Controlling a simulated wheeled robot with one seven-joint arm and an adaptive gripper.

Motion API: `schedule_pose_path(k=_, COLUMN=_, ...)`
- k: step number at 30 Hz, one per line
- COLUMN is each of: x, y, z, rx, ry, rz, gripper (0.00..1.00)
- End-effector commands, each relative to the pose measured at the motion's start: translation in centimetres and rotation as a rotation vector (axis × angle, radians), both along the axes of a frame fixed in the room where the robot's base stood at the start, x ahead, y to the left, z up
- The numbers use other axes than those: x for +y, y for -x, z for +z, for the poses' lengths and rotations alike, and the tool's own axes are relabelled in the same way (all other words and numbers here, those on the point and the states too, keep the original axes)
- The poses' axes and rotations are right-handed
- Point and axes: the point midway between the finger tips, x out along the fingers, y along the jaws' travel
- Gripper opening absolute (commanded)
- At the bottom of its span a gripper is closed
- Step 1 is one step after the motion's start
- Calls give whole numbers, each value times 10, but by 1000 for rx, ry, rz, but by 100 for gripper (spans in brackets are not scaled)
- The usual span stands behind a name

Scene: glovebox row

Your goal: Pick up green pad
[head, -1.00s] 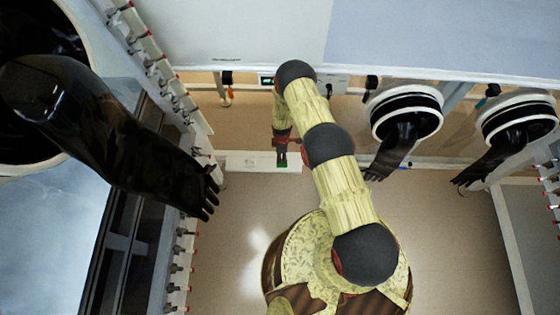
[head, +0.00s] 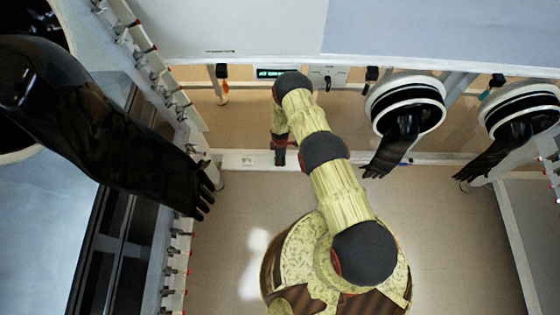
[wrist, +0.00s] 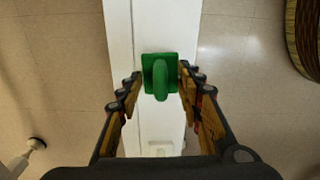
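The green pad (wrist: 159,76) shows in the wrist view as a small green square with a rounded raised part, on a white beam (wrist: 147,25). My gripper (wrist: 160,82) is open, with one finger on each side of the pad. Narrow gaps seem to show between the fingertips and the pad; the height between them is hard to judge. In the head view my gripper (head: 280,160) points down at the white beam near the back, and the pad is hidden behind it.
Black gloves hang from ports at the left (head: 150,155) and right (head: 395,145) of the head view. A row of red-tipped fittings (head: 180,255) runs down the left. A lit display (head: 278,73) is behind the arm. Tiled floor (head: 440,220) is clear at right.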

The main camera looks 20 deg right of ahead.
Motion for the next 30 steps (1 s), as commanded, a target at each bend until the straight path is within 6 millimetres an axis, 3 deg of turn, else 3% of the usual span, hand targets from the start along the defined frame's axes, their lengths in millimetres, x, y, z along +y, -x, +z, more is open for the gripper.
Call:
schedule_pose_path(k=21, x=0, y=0, z=0, rx=1, ry=0, rz=0, gripper=0)
schedule_pose_path(k=30, x=0, y=0, z=0, rx=0, ry=0, rz=0, gripper=0)
